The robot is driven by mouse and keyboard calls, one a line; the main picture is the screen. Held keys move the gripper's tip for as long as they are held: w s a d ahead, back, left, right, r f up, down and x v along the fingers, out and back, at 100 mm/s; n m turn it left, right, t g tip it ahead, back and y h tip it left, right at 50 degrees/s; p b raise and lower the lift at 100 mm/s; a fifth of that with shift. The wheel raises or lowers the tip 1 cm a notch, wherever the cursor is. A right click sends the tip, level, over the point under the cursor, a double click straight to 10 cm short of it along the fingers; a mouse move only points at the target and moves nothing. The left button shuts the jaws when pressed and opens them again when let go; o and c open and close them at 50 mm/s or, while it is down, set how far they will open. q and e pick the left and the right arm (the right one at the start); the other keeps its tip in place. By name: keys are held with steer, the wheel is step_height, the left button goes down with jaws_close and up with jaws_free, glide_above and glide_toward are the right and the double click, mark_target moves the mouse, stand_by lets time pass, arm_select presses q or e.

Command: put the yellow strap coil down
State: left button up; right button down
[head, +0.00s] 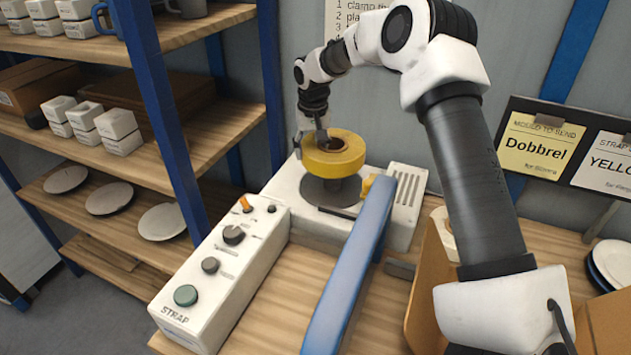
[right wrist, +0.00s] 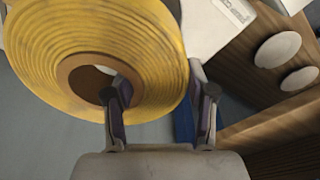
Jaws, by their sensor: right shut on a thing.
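The yellow strap coil (head: 345,161) is a thick ring with a brown core. It is held above the dark round plate (head: 318,193) on top of the white machine (head: 400,225). A dark post shows under the coil; I cannot tell whether the coil touches it. My right gripper (head: 309,146) is shut on the coil's ring wall from the back left. In the right wrist view, the coil (right wrist: 80,45) fills the upper left, with one finger of the gripper (right wrist: 160,92) inside the core and the other outside the rim. My left gripper is not in view.
A white control box (head: 225,265) marked STRAP, with knobs and a green button, stands at the front left of the machine. A long blue bar (head: 350,265) runs from the machine toward the front.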

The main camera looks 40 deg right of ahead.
step_height(320, 180, down, 8)
steer(key=shift+s+f+p, duration=0.1)
steer(key=shift+f+p, duration=0.1)
steer(key=shift+p, duration=0.7)
steer(key=shift+c, duration=1.8)
jaws_free()
steer(key=shift+f, duration=0.1)
steer(key=shift+s, duration=0.1)
steer(key=r, duration=0.4)
steer(key=s+r+b, duration=0.1)
steer(key=r, duration=0.2)
steer(key=r+b, duration=0.1)
steer(key=r, duration=0.3)
steer(key=shift+s+a+r, duration=0.15)
steer(key=shift+a+r, duration=0.15)
steer(key=shift+a, duration=0.05)
steer(key=shift+r, duration=0.3)
